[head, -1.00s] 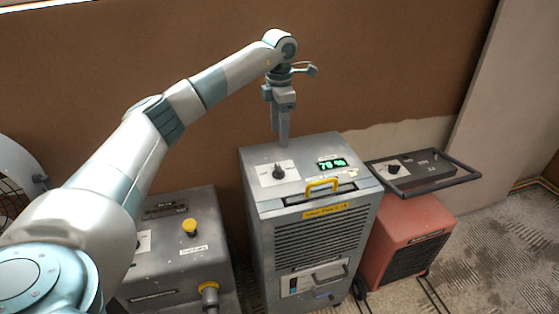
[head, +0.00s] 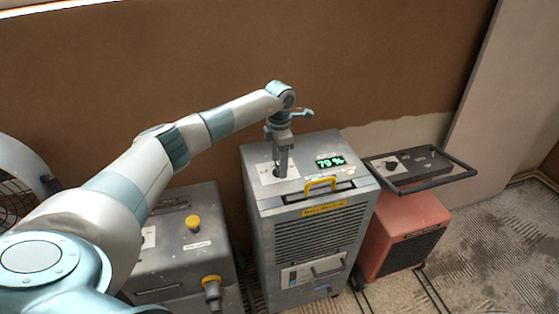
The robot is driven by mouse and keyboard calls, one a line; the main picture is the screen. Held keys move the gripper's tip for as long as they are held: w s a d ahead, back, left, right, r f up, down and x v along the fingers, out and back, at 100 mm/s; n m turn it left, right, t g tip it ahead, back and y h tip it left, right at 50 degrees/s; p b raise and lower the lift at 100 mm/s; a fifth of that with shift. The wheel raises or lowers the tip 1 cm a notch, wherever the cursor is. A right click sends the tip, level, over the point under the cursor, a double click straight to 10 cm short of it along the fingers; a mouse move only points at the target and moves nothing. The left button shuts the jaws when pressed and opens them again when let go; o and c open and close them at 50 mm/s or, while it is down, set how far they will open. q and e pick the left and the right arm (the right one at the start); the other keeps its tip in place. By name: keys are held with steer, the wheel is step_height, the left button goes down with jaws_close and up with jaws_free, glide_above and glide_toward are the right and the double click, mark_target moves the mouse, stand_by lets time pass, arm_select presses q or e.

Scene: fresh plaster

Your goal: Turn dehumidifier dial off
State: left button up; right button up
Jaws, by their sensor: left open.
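The grey dehumidifier (head: 318,240) stands upright in the middle of the head view, with a yellow handle and a green display (head: 331,162) reading 79 % on its top. Its black dial (head: 277,173) sits on a pale plate (head: 265,178) at the top left, mostly hidden behind my gripper. My left gripper (head: 281,173) points down with its fingers at the dial. It is open, with its fingers around or just in front of the dial; I cannot tell whether they touch it. My right gripper is out of view.
A grey box (head: 180,250) with a yellow button (head: 193,222) stands to the left. A red heater (head: 405,235) with a dark handle frame stands close on the right. A fan (head: 20,180) is at the far left. A brown wall is behind.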

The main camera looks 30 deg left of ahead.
arm_select(q)
steer(key=c, duration=1.1)
steer(key=shift+o, duration=0.2)
